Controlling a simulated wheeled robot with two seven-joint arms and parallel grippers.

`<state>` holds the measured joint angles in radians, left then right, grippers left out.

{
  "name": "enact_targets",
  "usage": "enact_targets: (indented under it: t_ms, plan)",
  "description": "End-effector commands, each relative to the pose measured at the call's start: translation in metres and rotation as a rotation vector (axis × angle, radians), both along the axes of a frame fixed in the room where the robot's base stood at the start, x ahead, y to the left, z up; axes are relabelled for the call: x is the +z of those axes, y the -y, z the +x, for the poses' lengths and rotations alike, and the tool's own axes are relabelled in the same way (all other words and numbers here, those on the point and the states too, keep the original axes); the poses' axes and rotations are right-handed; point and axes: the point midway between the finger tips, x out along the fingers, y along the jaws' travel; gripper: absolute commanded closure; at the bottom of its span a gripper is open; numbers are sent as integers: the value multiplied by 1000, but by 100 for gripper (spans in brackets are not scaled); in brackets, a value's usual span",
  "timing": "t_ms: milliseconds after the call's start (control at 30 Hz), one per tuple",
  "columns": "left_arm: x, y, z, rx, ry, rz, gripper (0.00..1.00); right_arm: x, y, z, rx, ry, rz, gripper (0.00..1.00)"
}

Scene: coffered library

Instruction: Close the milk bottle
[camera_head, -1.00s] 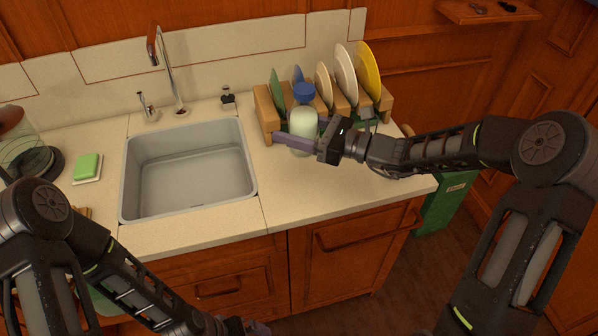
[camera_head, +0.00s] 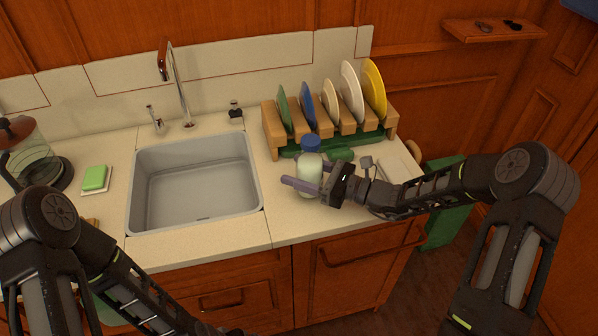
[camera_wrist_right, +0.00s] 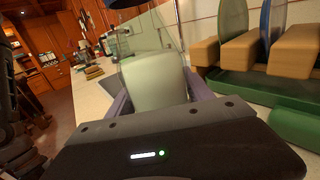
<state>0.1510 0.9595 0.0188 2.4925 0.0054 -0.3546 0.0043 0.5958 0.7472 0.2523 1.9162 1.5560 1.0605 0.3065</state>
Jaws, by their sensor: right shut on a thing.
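The milk bottle (camera_head: 310,176) is clear glass with pale milk inside and shows upright at the front of the counter, right of the sink. A blue cap (camera_head: 311,143) is at its top; I cannot tell how firmly it sits. My right gripper (camera_head: 305,183) is shut around the bottle's body from the right, with purple fingers on either side. In the right wrist view the bottle (camera_wrist_right: 155,80) fills the space between the fingers. I cannot tell whether its base touches the counter. My left arm comes in from the left; its fingers are below the frame.
A wooden dish rack (camera_head: 272,135) with several coloured plates stands behind the bottle. The sink (camera_head: 195,185) is to the left. A green sponge (camera_head: 95,178) and a glass jar (camera_head: 30,160) are further left. A small dark-headed item (camera_head: 366,162) lies right of the bottle.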

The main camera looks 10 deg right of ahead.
Motion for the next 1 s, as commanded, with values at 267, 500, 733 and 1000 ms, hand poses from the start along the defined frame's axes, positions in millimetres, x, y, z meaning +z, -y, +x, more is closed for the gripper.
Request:
enact_targets:
  t_ms: [267,500,733,1000]
  plan:
    - [1,0,0,0,-1,1,0,-8,-1,0,1,3,1,100]
    - [-1,0,0,0,0,0,0,-12,0,0,1,1,0,38]
    - [-1,0,0,0,0,0,0,-11,0,0,1,1,0,19]
    - [0,0,0,0,0,0,0,-10,0,0,1,1,0,18]
